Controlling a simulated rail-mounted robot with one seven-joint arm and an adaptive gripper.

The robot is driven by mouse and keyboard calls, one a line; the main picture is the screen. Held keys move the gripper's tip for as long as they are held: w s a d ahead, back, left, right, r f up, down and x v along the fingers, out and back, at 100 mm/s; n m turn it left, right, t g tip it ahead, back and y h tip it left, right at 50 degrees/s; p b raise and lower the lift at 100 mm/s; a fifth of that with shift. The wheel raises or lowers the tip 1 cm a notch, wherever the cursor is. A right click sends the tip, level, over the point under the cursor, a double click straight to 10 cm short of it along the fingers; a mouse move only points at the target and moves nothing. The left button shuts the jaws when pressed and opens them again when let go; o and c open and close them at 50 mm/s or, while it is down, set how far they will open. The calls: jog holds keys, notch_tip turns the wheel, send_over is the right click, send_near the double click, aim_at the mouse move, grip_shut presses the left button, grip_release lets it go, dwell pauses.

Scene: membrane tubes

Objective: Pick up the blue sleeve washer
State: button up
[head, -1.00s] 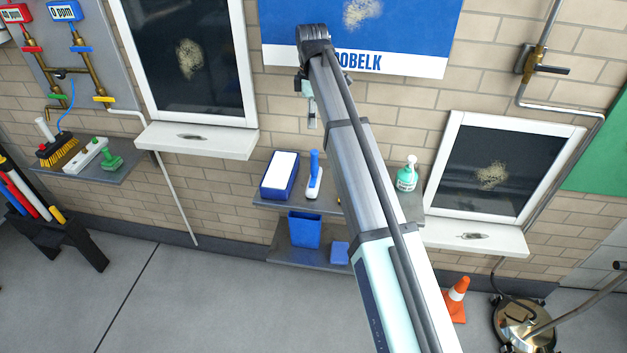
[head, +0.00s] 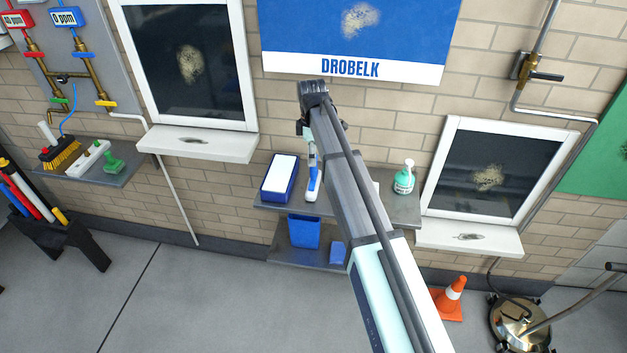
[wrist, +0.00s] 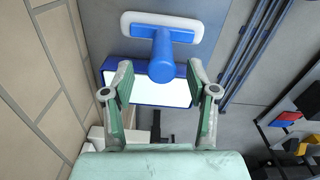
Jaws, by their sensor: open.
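The blue sleeve washer (head: 313,181) has a blue handle and a white sleeve head. It is on the upper grey wall shelf, to the right of the blue tray, and my gripper hides part of it in the head view. In the wrist view the washer (wrist: 162,52) shows its blue handle end between and just beyond my fingertips, with the white head farther off. My gripper (wrist: 159,78) is open, with one green finger on each side of the handle's line. I cannot tell whether a finger touches the handle.
A blue tray with a white pad (head: 280,178) sits close left of the washer. A blue bucket (head: 304,232) and a blue block (head: 337,253) are on the lower shelf. The brick wall is close behind.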

aim_at(314, 172)
jog(key=shift+d+f+p, duration=0.15)
jog(key=shift+f+p, duration=0.3)
jog(key=shift+f, duration=0.75)
jog(key=shift+d+f+p, duration=0.1)
jog(key=shift+f+p, duration=0.3)
jog(key=shift+f, duration=0.75)
grip_shut()
